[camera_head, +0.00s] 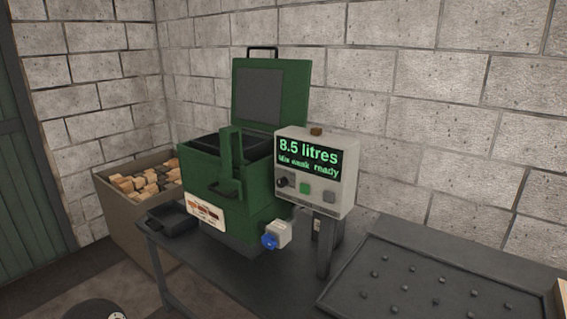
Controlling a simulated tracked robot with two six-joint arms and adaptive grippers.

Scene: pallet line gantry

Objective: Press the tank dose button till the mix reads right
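A grey control box (344,207) stands on a dark post beside the green tank (262,211). Its display (310,160) shows "8.5 litres" in green, with a smaller line that appears to read "Mix weak ready". Below it are a black knob (282,182), a green button (305,188) and a grey button (329,196). I cannot tell from labels which is the dose button. The tank's lid (293,93) stands open. A blue tap or connector (269,241) sticks out at the tank's lower front. Neither of my grippers is in view.
The tank stands on a dark bench (210,270) with a small black tray (172,222) at its left. A rimmed tray with several studs (407,302) lies at the right. A bin of wood blocks (122,220) stands at the left. Space before the control box looks clear.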

